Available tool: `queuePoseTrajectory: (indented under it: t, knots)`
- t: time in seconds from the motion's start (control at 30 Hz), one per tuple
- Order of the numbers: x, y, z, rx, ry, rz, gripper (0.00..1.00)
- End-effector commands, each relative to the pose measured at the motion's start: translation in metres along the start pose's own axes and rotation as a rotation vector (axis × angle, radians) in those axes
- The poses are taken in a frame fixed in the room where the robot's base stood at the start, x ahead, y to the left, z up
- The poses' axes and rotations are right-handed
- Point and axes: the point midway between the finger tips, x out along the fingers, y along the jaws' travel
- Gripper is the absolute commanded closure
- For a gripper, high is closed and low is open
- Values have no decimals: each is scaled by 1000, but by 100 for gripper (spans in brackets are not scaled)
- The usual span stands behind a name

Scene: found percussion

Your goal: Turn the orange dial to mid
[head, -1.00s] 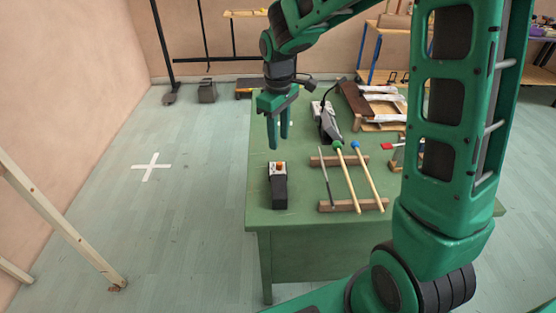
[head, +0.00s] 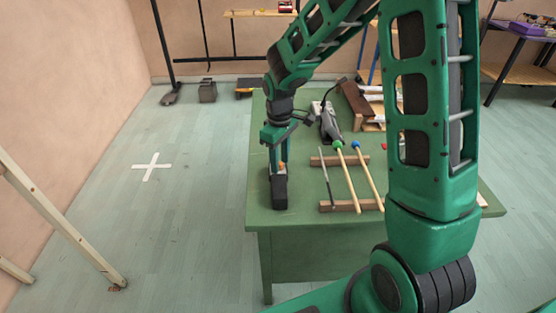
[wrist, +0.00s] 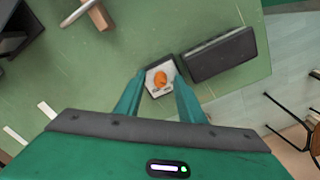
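In the head view the dark box (head: 279,194) stands near the table's front left, and the dial is mostly hidden by my gripper. My gripper (wrist: 161,76) is open and points down, with one finger on each side of the dial. In the head view my gripper (head: 277,165) is low over the far end of the box. I cannot tell whether the fingers touch the dial.
Several sticks or mallets (head: 346,178) lie across wooden bars right of the box. A grey device (head: 329,122) with a black cable stands behind them. The green table (head: 310,222) has bare surface left of and in front of the box. My arm covers its right part.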

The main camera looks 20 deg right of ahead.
Motion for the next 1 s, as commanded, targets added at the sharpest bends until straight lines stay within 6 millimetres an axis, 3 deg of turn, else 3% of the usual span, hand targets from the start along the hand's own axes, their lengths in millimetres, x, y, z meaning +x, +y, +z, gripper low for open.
queuePoseTrajectory:
  t: [0.03, 0.17, 0.57, 1.0]
  knots:
    - [0, 0, 0, 0, 0, 0, 69]
    - [0, 0, 0, 0, 0, 0, 100]
    - [-1, 0, -1, 45, 1, 1, 100]
    - [-1, 0, -2, 362, -6, 2, 100]
